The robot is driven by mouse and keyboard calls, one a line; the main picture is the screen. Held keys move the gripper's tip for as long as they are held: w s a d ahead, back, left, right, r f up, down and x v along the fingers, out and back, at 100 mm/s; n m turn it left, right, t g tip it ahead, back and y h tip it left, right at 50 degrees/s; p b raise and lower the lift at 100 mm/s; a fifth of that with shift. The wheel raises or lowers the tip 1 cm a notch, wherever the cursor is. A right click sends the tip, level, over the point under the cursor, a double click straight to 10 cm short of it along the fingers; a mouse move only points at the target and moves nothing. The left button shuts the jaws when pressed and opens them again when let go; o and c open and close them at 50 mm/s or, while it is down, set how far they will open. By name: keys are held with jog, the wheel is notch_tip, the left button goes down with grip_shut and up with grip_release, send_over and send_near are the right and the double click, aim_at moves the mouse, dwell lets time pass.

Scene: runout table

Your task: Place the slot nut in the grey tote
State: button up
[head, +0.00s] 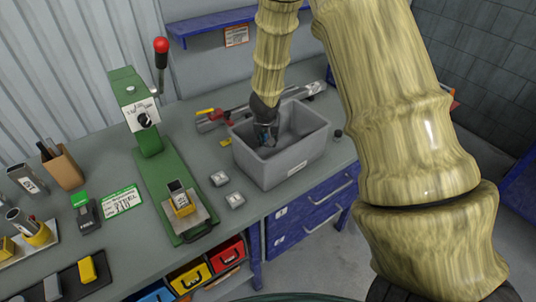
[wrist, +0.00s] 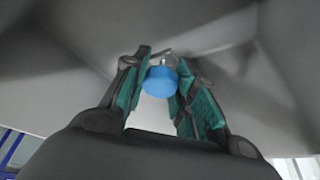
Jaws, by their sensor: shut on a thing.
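The grey tote (head: 297,165) stands on the bench, open at the top. My gripper (head: 265,138) reaches down inside it, near its left side. In the wrist view, my gripper (wrist: 160,72) is shut on a small piece with a blue round part and a grey metallic part. I take this piece to be the slot nut (wrist: 161,80); its shape is partly hidden by the fingers. The tote's grey inner surfaces (wrist: 60,75) surround the fingers. Whether the piece touches the tote floor, I cannot tell.
A green lever press (head: 165,190) stands left of the tote. Two small grey blocks (head: 219,179) lie between them. A red-handled tool (head: 210,115) lies behind the tote. A blue shelf (head: 215,25) is on the wall above. Blue drawers (head: 310,210) are below the bench.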

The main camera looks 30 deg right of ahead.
aim_at(268, 146)
jog(key=shift+f+b, duration=0.55)
jog(key=shift+f, duration=2.1)
jog(key=shift+f, duration=0.1)
jog(key=o, duration=1)
jog(key=p+v, duration=0.2)
jog(key=v, duration=1)
